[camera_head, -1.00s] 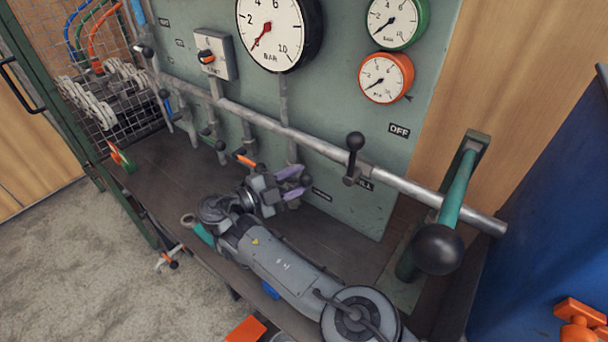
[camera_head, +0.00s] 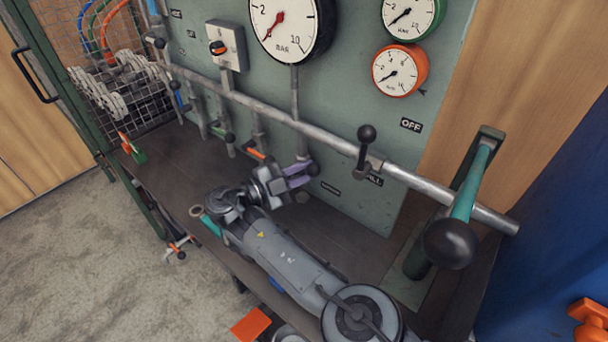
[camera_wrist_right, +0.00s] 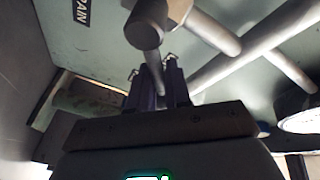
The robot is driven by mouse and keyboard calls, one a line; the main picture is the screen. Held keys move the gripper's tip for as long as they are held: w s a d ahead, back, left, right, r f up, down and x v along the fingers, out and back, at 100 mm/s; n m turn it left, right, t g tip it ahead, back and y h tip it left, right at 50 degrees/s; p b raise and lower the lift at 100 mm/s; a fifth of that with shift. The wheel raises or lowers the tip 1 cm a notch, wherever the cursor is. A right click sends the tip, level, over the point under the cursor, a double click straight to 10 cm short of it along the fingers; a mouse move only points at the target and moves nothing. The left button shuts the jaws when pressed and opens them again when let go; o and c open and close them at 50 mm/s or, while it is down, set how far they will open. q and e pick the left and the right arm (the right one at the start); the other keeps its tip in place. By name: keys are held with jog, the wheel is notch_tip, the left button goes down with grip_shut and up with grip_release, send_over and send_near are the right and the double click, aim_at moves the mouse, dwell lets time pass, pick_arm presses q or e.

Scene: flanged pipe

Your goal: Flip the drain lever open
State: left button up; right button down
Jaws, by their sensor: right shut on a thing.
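The drain lever (camera_wrist_right: 148,28) shows in the right wrist view as a dark rounded handle below a pipe fitting, beside a label (camera_wrist_right: 93,10) of which "AIN" is readable. My right gripper (camera_head: 302,174) has its purple fingers shut on this lever at the lower end of a vertical pipe on the green panel. In the head view the lever's dark end (camera_head: 313,170) shows at the fingertips; the fingers hide most of the rest. In the right wrist view the gripper (camera_wrist_right: 160,84) points at the lever, with the handle between its fingers. My left gripper is not in view.
A long grey pipe (camera_head: 400,172) crosses the panel above my right gripper. A black-knobbed fill lever (camera_head: 366,135) stands on it. A large green lever with a black ball (camera_head: 450,243) stands at the right. Several small valve levers (camera_head: 255,153) hang left of my gripper.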

jog(key=shift+w+n, duration=0.15)
jog(key=shift+n, duration=0.25)
jog(key=shift+w+a+r+n, duration=0.1)
jog(key=shift+r+n, duration=0.2)
jog(key=c, duration=1.1)
grip_release()
jog(key=shift+c, duration=0.2)
